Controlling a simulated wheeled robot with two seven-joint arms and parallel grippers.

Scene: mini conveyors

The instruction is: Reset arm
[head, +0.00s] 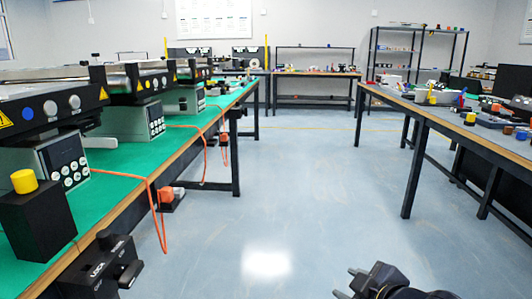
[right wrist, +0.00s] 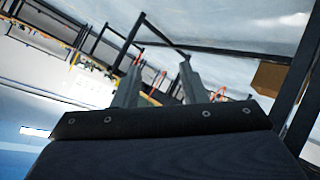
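My right gripper (head: 345,282) shows at the bottom of the head view, low over the open floor. Its two grey fingers are apart with nothing between them. In the right wrist view the same gripper (right wrist: 158,72) shows both fingers spread, with only the tilted room behind them. My left gripper is not in the head view. Mini conveyors (head: 130,80) stand in a row on the green-topped table (head: 110,180) at the left, well apart from my right gripper.
A black box with a yellow button (head: 24,181) stands at the near left. A black lock box (head: 103,271) is at the table's near edge. Orange cables (head: 154,208) hang off that table. A cluttered table (head: 415,112) stands at the right. The floor (head: 290,190) between is clear.

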